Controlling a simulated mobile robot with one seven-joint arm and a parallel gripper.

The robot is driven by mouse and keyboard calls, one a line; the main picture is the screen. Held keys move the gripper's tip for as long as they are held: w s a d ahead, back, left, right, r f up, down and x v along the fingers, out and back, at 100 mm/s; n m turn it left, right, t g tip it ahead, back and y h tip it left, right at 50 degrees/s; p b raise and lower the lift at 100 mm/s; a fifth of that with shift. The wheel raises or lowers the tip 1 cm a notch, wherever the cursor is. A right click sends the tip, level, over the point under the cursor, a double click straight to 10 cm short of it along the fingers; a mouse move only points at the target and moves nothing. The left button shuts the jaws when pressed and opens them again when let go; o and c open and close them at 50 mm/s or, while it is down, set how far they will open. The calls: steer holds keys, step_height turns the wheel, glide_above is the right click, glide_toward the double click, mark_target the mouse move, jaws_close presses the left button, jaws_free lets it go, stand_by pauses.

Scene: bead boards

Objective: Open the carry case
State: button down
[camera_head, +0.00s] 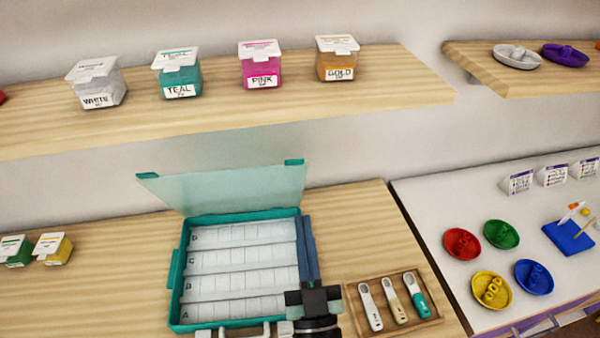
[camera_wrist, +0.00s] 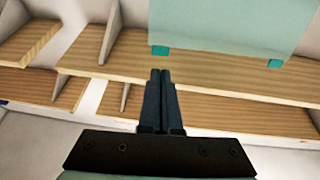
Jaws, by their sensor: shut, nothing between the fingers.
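The carry case (camera_head: 174,290) is a teal tray with white rows of compartments lettered along the left, on the wooden counter. Its translucent teal lid (camera_head: 225,190) stands raised at the back edge, tilted up and away from the tray, so the case is open. The lid also shows in the wrist view (camera_wrist: 225,25), with two teal tabs on its edge. My gripper (camera_head: 306,225) is over the right side of the case, fingers pointing toward the back. In the wrist view my gripper (camera_wrist: 160,75) has its fingers together and empty, apart from the lid.
A wooden tray (camera_head: 393,328) with several scoops sits right of the case. A shelf (camera_head: 220,125) above holds several lidded bead tubs. Two tubs (camera_head: 35,250) stand on the counter at left. A white table (camera_head: 460,200) at right holds coloured dishes and a blue stand.

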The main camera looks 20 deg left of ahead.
mark_target(296, 162)
steer(key=p+x, duration=0.1)
steer(key=x, duration=0.8)
steer(key=shift+w+r+p, duration=0.1)
steer(key=shift+p, duration=0.35)
steer(key=p, duration=0.1)
steer(key=w+r+p, duration=0.1)
steer(key=p, duration=0.1)
steer(key=shift+a+r+g, duration=0.2)
steer(key=shift+a+g, duration=0.1)
steer(key=shift+g+h, duration=0.7)
steer(key=shift+g, duration=0.2)
steer(key=p+x, duration=0.2)
steer(key=p, duration=0.1)
steer(key=r+p+x, duration=0.1)
steer(key=p+x, duration=0.2)
steer(key=shift+p, duration=0.3)
steer(key=f+b+x, duration=0.1)
steer(key=x, duration=0.7)
